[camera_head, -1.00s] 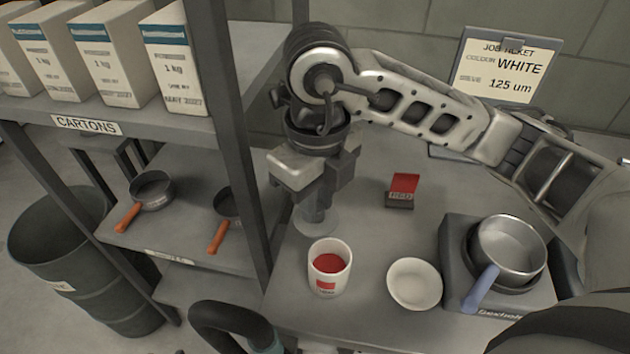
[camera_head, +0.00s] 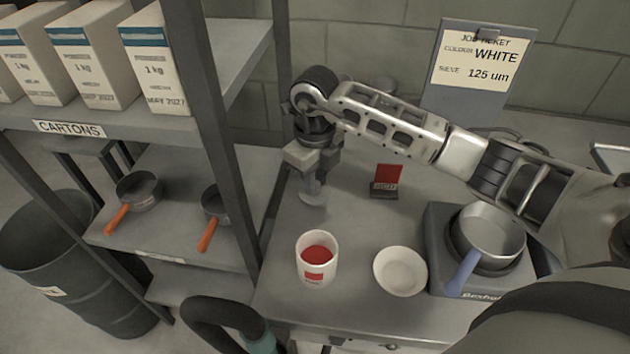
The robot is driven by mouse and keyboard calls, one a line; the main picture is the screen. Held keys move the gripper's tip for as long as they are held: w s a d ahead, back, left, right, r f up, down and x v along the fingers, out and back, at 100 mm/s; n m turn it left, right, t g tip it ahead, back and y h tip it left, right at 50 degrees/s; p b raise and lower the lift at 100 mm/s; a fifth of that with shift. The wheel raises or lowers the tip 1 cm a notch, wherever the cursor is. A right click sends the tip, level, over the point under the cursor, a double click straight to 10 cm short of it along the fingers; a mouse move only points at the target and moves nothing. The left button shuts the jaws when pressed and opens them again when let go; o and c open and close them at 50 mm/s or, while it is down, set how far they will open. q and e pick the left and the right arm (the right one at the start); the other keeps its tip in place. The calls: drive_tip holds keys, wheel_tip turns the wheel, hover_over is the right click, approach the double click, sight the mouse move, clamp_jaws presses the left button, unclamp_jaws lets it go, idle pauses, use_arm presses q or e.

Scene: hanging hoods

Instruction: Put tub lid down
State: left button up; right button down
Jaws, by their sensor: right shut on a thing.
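The tub (camera_head: 316,270) is white with red contents and a red label, standing uncovered near the front of the bench. A pale round lid (camera_head: 312,198) is behind it, apart from it, near the shelf post. My right gripper (camera_head: 313,178) points down over the lid and is shut on it; the fingers partly hide its top. I cannot tell whether the lid touches the bench or hangs just above it. My left gripper is not in view.
A white dish (camera_head: 400,271) is right of the tub, then a hotplate (camera_head: 437,240) with a steel pan (camera_head: 490,235). A small red-and-dark card stand (camera_head: 386,182) is right of the lid. A shelf post (camera_head: 215,130) rises on the left. Bench between lid and tub is clear.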

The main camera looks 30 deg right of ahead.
drive_tip(key=shift+f, duration=0.95)
drive_tip(key=c, duration=1.3)
unclamp_jaws()
wheel_tip(320, 180, up, 12)
drive_tip(key=shift+r+b, duration=0.15)
drive_tip(key=shift+b, duration=0.4)
